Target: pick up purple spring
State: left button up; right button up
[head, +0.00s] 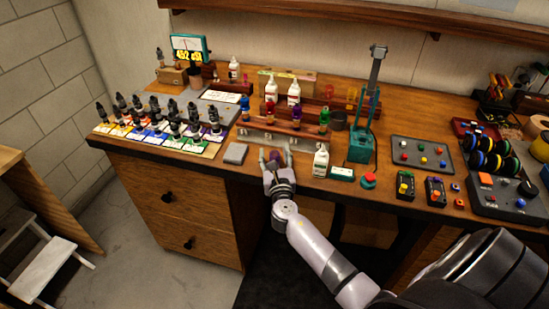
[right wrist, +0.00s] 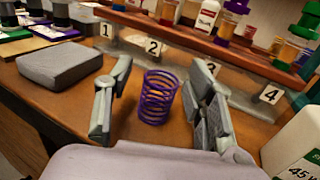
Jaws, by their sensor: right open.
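The purple spring (right wrist: 157,98) stands upright on the wooden bench in the right wrist view. My right gripper (right wrist: 160,100) is open, with one finger to the left of the spring and the other to its right. A gap shows between the left finger and the spring; the right finger is nearer to it. In the head view my right gripper (head: 274,158) is at the bench's front edge, and the spring is too small there to make out clearly. My left gripper is not in view.
A grey block (right wrist: 60,65) lies to the left. Behind the spring is a rack with number plates 1 to 4 and coloured bottles. A white bottle (right wrist: 296,150) stands close on the right. Several dark-topped bottles stand on coloured cards at the bench's left.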

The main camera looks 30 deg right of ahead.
jog(key=shift+c, duration=0.2)
jog(key=shift+c, duration=0.6)
jog(key=c, duration=0.7)
notch_tip(320, 180, up, 20)
jog(key=p, duration=0.5)
jog(key=s+a+f+n+t+y+b, duration=0.1)
jog(key=s+a+f+n+y+b, duration=0.2)
jog(key=s+a, duration=0.6)
jog(key=s+a+f+n+t+y, duration=0.1)
jog(key=s+a+f+n+y, duration=0.15)
jog(key=s+a+y, duration=0.55)
jog(key=w+d+r+m+g+h+p, duration=0.1)
jog(key=w+d+r+m+h, duration=0.1)
jog(key=w+d+h, duration=0.3)
jog(key=w+d+r+m+g+h+p, duration=0.1)
jog(key=w+d+h, duration=0.5)
jog(key=w+d, duration=0.6)
notch_tip(320, 180, up, 2)
jog(key=shift+r+m+p, duration=0.25)
jog(key=shift+m+p, duration=0.35)
jog(key=shift+m, duration=0.65)
